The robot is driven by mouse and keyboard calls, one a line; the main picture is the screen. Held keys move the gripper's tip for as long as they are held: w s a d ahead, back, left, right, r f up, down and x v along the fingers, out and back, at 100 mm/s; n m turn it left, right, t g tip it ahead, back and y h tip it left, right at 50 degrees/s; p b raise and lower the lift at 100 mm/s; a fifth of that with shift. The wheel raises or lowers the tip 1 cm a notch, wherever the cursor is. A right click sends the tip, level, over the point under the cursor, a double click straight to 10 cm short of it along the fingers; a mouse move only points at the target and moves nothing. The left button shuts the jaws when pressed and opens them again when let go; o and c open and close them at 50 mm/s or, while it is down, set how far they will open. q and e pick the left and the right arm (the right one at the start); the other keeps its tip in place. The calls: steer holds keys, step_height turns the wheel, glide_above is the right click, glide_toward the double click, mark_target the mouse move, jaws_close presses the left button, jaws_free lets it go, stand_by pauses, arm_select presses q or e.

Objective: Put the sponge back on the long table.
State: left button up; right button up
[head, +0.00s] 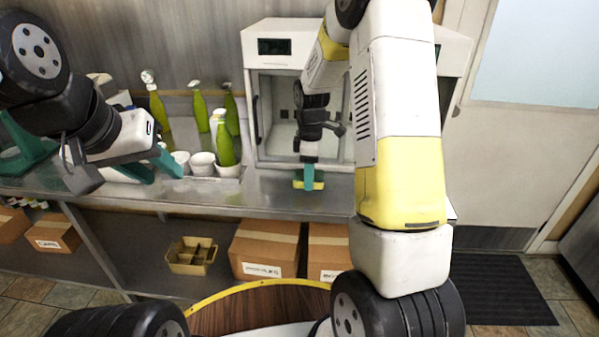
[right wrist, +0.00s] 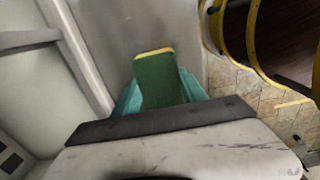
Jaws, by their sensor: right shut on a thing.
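The sponge is green with a yellow layer; in the head view its yellow end (head: 319,186) shows beside my fingers, and in the right wrist view the green face of the sponge (right wrist: 160,82) shows. My right gripper (head: 308,181) is shut on it, with teal fingers on both sides in the right wrist view (right wrist: 160,98). The sponge is at the long table (head: 270,196), over its metal top in front of the white cabinet. I cannot tell whether it touches the top. My left gripper (head: 163,174) is open and empty over the table's left part.
Boxes (head: 265,245) and a divided tray (head: 192,256) are below. Bare tabletop shows left of the sponge.

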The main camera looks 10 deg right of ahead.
steer(key=shift+f, duration=1.7)
steer(key=shift+f, duration=0.1)
steer(key=o, duration=1.3)
step_height(320, 180, up, 12)
steer(key=shift+f, duration=0.1)
steer(key=s+r+m+t, duration=0.2)
steer(key=s+r+m, duration=0.2)
steer(key=s, duration=0.4)
steer(key=s+a+r+m+t+y, duration=0.1)
steer(key=s+r+m+t, duration=0.1)
steer(key=s+r+m, duration=0.3)
steer(key=s+a+r+m+t+y, duration=0.1)
steer(key=s+r+m, duration=0.4)
steer(key=s, duration=0.6)
steer(key=shift+s+a+r+t, duration=0.1)
steer(key=shift+s+a+t, duration=0.05)
steer(key=shift+t, duration=0.45)
